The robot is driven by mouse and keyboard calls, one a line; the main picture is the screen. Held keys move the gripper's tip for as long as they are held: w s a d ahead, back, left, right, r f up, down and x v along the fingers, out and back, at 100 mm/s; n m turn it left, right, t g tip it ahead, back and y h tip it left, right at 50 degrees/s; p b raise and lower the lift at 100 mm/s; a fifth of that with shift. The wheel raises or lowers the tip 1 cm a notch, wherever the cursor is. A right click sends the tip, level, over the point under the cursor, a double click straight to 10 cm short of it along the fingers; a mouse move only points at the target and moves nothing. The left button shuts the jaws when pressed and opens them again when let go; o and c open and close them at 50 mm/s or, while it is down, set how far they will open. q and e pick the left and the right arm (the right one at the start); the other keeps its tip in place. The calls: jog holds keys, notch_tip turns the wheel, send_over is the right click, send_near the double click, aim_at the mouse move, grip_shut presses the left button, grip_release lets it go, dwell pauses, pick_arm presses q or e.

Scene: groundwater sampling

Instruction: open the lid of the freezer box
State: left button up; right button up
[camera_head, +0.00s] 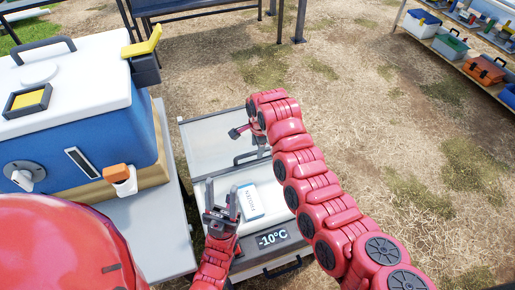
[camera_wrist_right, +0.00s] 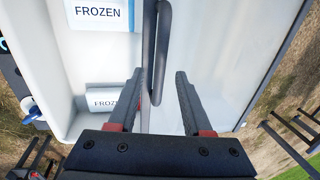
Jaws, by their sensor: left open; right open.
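The freezer box (camera_head: 272,262) stands low in the middle of the head view, with a display reading -10°C on its front. Its pale lid (camera_head: 212,143) is over the far part, and the near part of the white inside is uncovered. A FROZEN pack (camera_head: 251,203) lies there; two packs show in the right wrist view. The lid's dark handle (camera_wrist_right: 163,45) is at the lid's near edge, just ahead of and between the fingers of my open right gripper (camera_wrist_right: 157,85); contact is unclear. My left gripper (camera_head: 222,193) is open and empty over the box's near left part.
A blue cooler with a white top (camera_head: 75,75) stands on a table to the left. A shelf with bins (camera_head: 450,45) is at the far right. A dark bench frame (camera_head: 190,12) stands behind. The dry-grass ground at right is open.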

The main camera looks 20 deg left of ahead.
notch_tip(320, 180, up, 10)
jog(key=s+d, duration=0.1)
jog(key=shift+s+d+p, duration=0.15)
jog(key=shift+s+p, duration=0.15)
jog(key=shift+p, duration=0.1)
